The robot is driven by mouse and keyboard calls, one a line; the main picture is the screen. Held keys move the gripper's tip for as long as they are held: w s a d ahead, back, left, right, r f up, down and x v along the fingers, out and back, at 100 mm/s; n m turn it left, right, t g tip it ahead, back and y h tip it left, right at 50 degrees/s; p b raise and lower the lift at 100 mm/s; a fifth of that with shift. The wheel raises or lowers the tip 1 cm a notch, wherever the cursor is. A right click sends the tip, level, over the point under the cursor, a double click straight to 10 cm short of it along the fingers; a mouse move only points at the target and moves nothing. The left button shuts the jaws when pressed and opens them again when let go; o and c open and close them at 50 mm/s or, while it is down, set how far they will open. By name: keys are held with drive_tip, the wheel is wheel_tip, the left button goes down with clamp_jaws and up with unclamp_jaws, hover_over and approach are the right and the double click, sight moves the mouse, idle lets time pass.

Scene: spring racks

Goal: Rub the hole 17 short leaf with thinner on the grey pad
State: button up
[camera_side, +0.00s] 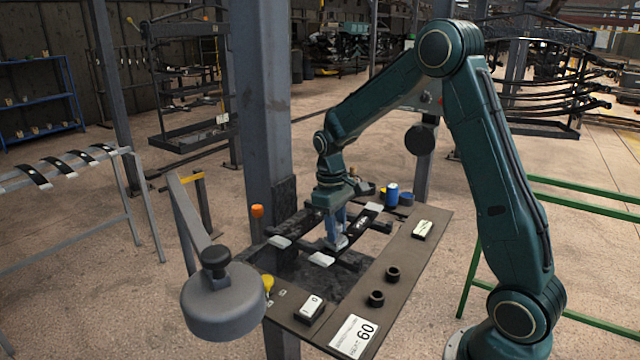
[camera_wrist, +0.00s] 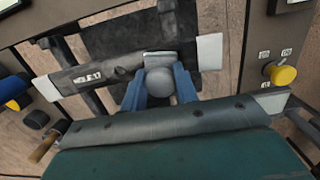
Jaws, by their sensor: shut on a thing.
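The hole 17 short leaf (camera_wrist: 110,70) is a dark bar with pale ends and a "HOLE 17" label in the wrist view. It also shows on the bench in the side view (camera_side: 360,226). My gripper (camera_wrist: 159,88) has blue fingers shut on the grey pad (camera_wrist: 160,66), which has a rounded grip and a flat plate. The plate overlaps the leaf's near side, right of its middle. In the side view my gripper (camera_side: 338,230) is low at the leaf; whether the pad presses on it I cannot tell. A blue can (camera_side: 392,193) stands behind; I cannot read it.
A yellow knob (camera_wrist: 283,74) is at the right. The bench holds black rings (camera_side: 376,298), a "60" card (camera_side: 355,337) and a switch box (camera_side: 310,308).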

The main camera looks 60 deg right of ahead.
drive_tip(key=shift+w, duration=0.25)
drive_tip(key=shift+s, duration=0.1)
idle(0.3)
drive_tip(key=shift+s, duration=0.9)
drive_tip(key=shift+w, duration=1)
drive_tip(key=shift+s, duration=0.2)
drive_tip(key=shift+s, duration=0.8)
drive_tip(key=shift+w, duration=0.15)
idle(0.6)
